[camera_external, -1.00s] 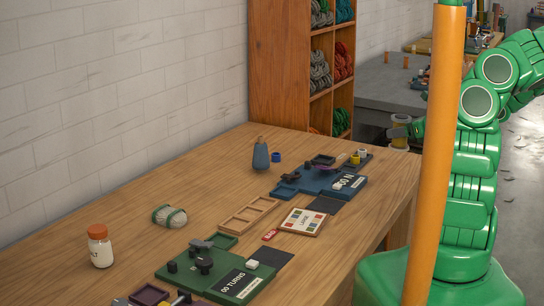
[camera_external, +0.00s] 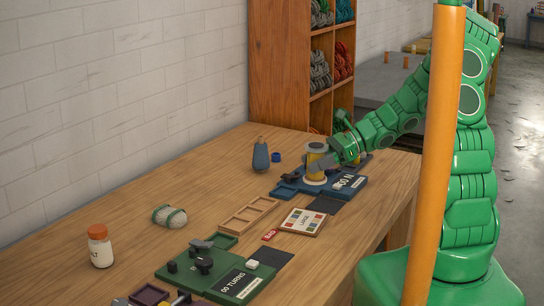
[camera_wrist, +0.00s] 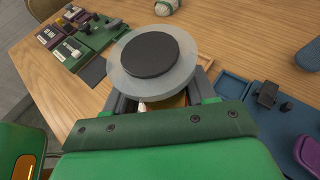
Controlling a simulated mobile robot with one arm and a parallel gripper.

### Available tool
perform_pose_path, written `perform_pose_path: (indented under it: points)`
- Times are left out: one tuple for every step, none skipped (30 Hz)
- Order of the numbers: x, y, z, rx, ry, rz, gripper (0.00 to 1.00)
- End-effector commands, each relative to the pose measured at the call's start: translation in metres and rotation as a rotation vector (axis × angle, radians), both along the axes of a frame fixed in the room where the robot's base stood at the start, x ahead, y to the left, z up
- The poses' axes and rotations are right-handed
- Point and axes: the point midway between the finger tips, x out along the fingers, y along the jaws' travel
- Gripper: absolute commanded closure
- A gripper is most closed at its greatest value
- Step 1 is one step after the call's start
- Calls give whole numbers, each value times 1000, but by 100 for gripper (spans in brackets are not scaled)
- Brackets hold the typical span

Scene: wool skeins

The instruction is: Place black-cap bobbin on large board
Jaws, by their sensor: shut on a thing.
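The bobbin (camera_external: 314,167) has a yellow wound core between pale flanges. Its black cap (camera_wrist: 150,54) faces the camera in the wrist view, on a translucent round flange. My gripper (camera_external: 327,160) is shut on the bobbin's side and holds it roughly upright. In the external view the bobbin appears over the blue board (camera_external: 346,195), which has a large white label. I cannot tell whether its lower flange touches the board. In the wrist view my gripper (camera_wrist: 158,103) hides the bobbin's lower part, and the blue board (camera_wrist: 233,91) lies to the right.
A green board (camera_external: 215,273), a wooden tray (camera_external: 235,226) and a colour-square card (camera_external: 303,221) lie nearer on the table. A blue cone-shaped object (camera_external: 260,156) stands behind the blue board. A jar (camera_external: 99,247) and a wool skein (camera_external: 169,216) are at left, with bare table around them.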

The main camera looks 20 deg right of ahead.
Motion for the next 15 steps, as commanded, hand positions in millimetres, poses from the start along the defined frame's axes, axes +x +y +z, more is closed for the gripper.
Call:
perform_pose_path:
  points:
    - [-10,12,-2,-2,0,50,76]
    - [-15,17,-3,-2,1,74,76]
    - [-22,23,-4,-1,0,107,76]
    - [-27,27,-5,-1,1,130,76]
    - [-31,31,-6,0,1,149,76]
    - [-36,35,-6,1,1,173,76]
    - [-40,38,-7,1,1,188,76]
    - [-43,40,-7,1,2,201,76]
    - [-46,42,-8,1,1,215,76]
    - [-47,43,-8,1,1,222,76]
    - [-49,44,-9,0,1,229,76]
    - [-50,45,-9,1,1,235,76]
    - [-51,46,-10,1,1,238,76]
    - [-51,46,-11,1,2,240,76]
    - [-51,46,-14,1,2,240,76]
